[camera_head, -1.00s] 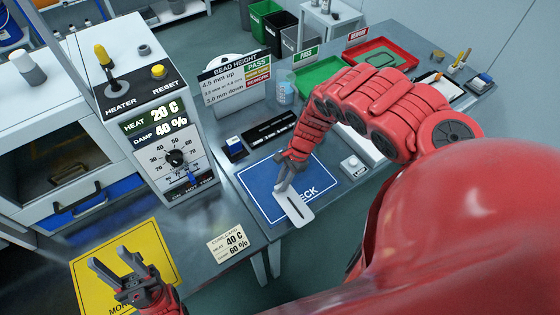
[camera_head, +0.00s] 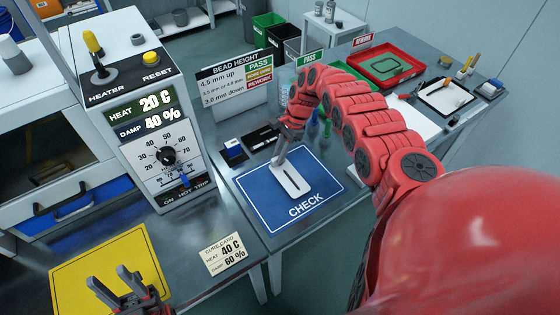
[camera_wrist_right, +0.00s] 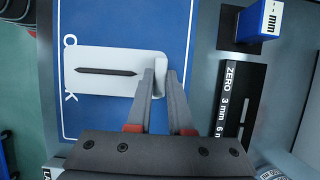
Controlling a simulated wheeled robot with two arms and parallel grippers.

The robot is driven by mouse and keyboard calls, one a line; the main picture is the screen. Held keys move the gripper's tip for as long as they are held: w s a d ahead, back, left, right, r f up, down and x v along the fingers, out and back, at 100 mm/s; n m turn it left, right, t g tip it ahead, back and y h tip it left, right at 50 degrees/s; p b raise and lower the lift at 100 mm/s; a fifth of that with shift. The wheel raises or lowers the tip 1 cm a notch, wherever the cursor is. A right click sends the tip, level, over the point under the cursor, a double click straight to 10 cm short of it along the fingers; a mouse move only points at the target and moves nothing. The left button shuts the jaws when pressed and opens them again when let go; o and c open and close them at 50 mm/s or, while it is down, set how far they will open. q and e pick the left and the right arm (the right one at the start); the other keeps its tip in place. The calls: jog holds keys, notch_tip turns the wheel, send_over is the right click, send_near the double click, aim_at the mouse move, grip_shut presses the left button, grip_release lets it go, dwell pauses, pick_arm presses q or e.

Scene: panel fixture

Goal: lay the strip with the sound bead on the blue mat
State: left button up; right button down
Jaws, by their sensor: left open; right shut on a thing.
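A white strip (camera_head: 291,179) with a dark bead along its middle is over the blue mat (camera_head: 260,200) marked CHECK. My right gripper (camera_head: 281,160) is shut on the strip's raised end tab. In the right wrist view the strip (camera_wrist_right: 95,88) shows flat side up, its bead whole along the visible length, with the fingers (camera_wrist_right: 164,78) around the tab. The blue mat (camera_wrist_right: 110,25) is beneath it. I cannot tell whether the strip touches the mat. My left gripper (camera_head: 106,276) is open and empty over the yellow mat (camera_head: 145,262).
A heater box (camera_head: 135,110) stands left of the blue mat. A bead height sign (camera_head: 233,85), a blue gauge block (camera_head: 233,148) and a black step gauge (camera_head: 263,137) stand behind it. A red tray (camera_head: 420,68) lies at the back right. A cure card (camera_head: 224,256) lies in front.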

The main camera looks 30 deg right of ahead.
jog(key=shift+f, duration=0.5)
notch_tip(320, 180, down, 2)
jog(key=shift+d+f, duration=0.1)
jog(key=shift+f, duration=0.2)
jog(key=shift+f, duration=0.15)
jog(key=c, duration=0.8)
grip_release()
